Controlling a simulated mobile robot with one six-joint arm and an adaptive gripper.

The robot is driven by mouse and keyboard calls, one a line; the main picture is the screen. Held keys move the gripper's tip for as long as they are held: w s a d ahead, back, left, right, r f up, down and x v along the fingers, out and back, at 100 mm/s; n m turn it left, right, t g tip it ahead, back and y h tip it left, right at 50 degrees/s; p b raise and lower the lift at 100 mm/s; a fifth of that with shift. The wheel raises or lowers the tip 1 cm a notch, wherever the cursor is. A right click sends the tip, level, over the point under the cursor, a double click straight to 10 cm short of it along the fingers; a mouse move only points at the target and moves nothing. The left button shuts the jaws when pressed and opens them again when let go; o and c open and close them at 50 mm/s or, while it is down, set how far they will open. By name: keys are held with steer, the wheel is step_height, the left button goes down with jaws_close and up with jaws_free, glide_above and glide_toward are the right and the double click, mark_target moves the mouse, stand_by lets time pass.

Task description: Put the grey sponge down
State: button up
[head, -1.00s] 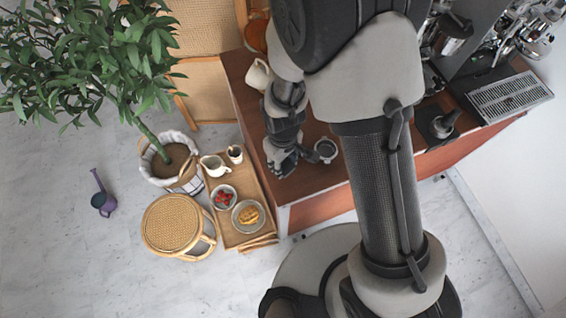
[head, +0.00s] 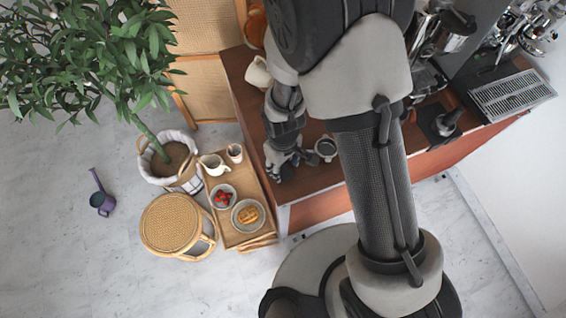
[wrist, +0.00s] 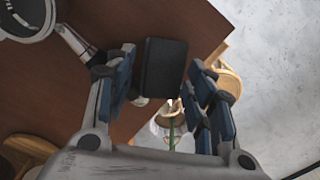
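The grey sponge (wrist: 164,68) shows in the wrist view as a dark block between my fingertips, over the brown counter (wrist: 95,95) near its edge. My gripper (wrist: 162,60) has its blue-padded fingers spread, with a narrow gap showing on each side of the sponge. Whether the sponge's underside rests fully on the counter cannot be told. In the head view my gripper (head: 284,168) points down at the counter's left end (head: 310,182), and the sponge there is mostly hidden by the fingers.
A cream pitcher (head: 258,74) stands farther back on the counter. Below the counter's left edge are a wooden tray (head: 233,181) with dishes, a wicker stool (head: 178,225) and a potted plant (head: 170,165).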

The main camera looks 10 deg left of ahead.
mark_target(283, 167)
steer(key=shift+o, duration=0.3)
steer(key=shift+r, duration=0.15)
steer(key=shift+r+p, duration=0.35)
steer(key=shift+p, duration=0.1)
step_height(283, 167, up, 12)
steer(key=p, duration=0.2)
